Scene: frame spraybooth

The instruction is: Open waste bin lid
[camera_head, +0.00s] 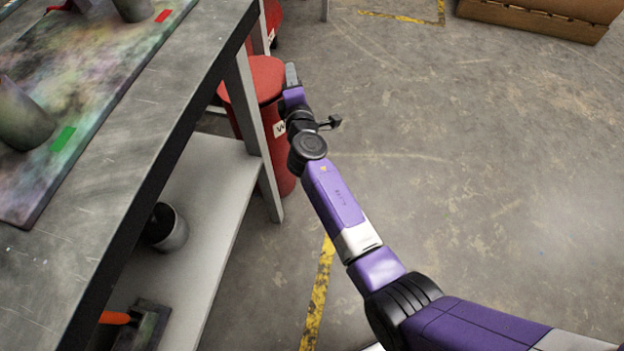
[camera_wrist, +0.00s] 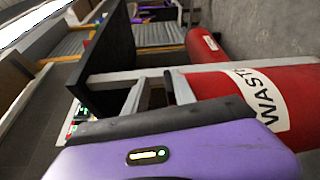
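The red waste bin (camera_head: 284,170) stands upright beside the workbench, partly hidden by a bench leg and my arm. Its round red lid (camera_head: 252,76) lies flat on top and looks closed. In the wrist view the bin (camera_wrist: 225,82) appears sideways, with a white "WASTE" label (camera_wrist: 264,100). My gripper (camera_head: 291,74) is at the lid's right edge in the head view. In the wrist view its two grey fingers (camera_wrist: 158,88) are apart, with nothing clearly held between them. I cannot tell whether a finger touches the lid.
The metal workbench (camera_head: 214,50) fills the left, with a lower shelf (camera_head: 212,190) and a leg (camera_head: 248,110) close to the bin. A second red bin (camera_head: 272,14) stands behind. A cardboard box (camera_head: 540,18) lies at the far right. The concrete floor (camera_head: 470,150) is open.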

